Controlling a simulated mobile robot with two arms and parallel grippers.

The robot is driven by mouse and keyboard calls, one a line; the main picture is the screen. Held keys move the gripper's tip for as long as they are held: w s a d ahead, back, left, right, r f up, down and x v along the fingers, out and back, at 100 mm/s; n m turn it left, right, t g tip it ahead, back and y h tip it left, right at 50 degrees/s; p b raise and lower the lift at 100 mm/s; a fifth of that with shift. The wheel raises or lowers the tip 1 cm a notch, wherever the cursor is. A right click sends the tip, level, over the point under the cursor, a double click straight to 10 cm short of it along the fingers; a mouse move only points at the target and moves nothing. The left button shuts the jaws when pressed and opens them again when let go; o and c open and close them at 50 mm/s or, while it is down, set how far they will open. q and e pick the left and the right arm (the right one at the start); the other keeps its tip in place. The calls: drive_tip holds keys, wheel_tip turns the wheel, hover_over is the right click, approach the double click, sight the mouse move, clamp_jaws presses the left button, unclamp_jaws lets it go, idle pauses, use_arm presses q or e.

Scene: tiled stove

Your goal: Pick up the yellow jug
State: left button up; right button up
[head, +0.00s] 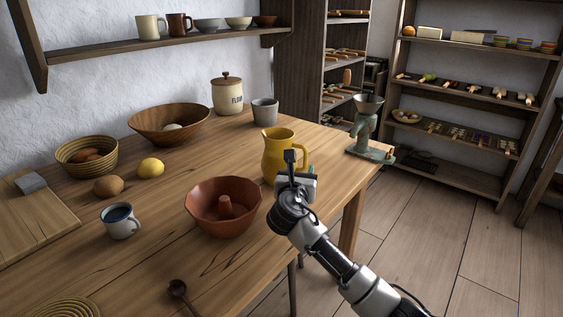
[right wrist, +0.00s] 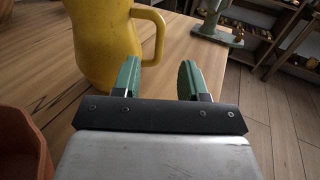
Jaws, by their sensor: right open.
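The yellow jug (head: 274,152) stands upright on the wooden table (head: 165,212), near its right edge. Its handle points right in the head view. My right gripper (head: 297,161) is in front of the jug's right side and hides part of its handle side. In the right wrist view the jug (right wrist: 100,40) is at the upper left, and its handle (right wrist: 157,30) comes down just beyond the left finger. The two green fingertips of my right gripper (right wrist: 160,75) are apart, with only table seen between them. My left gripper is not in view.
A terracotta ring mould (head: 207,213) stands just left of my right gripper. A green grinder (head: 369,130) stands at the table's far right corner. A grey cup (head: 265,112) and flour jar (head: 227,95) are behind the jug.

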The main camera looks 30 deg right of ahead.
sight(305, 158)
drive_tip(key=shift+x, duration=1.25)
drive_tip(key=shift+f+b+x, duration=0.2)
drive_tip(key=shift+b+x, duration=0.6)
drive_tip(key=shift+x, duration=1.55)
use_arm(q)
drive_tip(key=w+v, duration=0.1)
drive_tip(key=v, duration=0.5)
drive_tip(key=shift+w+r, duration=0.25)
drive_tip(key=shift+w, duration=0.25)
use_arm(e)
clamp_jaws()
drive_tip(key=shift+r, duration=0.1)
